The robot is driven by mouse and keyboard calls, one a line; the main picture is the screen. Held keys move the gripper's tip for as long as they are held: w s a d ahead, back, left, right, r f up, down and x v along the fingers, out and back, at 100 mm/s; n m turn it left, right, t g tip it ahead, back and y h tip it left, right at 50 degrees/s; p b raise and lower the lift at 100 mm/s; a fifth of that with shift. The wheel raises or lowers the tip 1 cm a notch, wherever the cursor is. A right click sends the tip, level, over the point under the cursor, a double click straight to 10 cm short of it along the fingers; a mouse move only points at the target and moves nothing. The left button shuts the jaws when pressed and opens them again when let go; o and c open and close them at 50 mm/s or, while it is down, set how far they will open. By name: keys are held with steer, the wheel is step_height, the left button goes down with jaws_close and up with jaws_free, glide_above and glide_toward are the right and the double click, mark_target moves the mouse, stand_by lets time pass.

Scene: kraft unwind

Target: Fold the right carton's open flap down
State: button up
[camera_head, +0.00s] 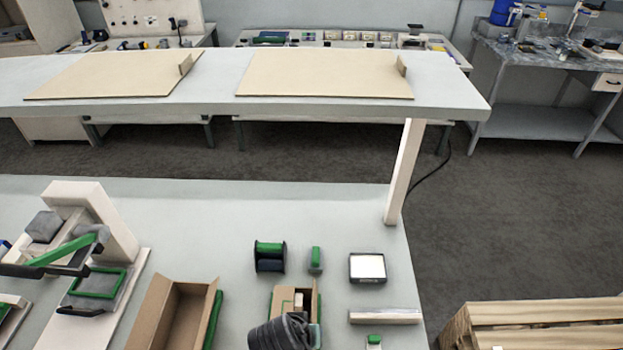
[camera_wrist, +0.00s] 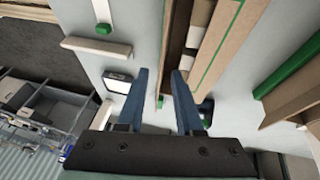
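The right carton (camera_head: 277,301) is a small tan box at the front of the table in the head view, with pale items inside. A thin tan panel, likely its open flap (camera_head: 315,301), stands up at its right side. My gripper (camera_head: 283,333) covers the carton's near part. In the wrist view the carton (camera_wrist: 220,52) has green edges and a dark, partly open interior. Its thin left panel (camera_wrist: 166,35) lies ahead, in line with the gap between the fingers. My gripper (camera_wrist: 160,74) is open, its two blue fingers apart with no carton part visibly held. Contact with the flap cannot be told.
A larger open carton (camera_head: 160,310) stands to the left. A green-topped spool (camera_head: 269,257), a small green-topped item (camera_head: 315,260), a white-topped device (camera_head: 367,267) and a pale bar (camera_head: 385,316) lie around the right carton. A post (camera_head: 404,172) rises at the table's right edge.

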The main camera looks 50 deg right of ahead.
steer(key=shift+x, duration=2)
jaws_close()
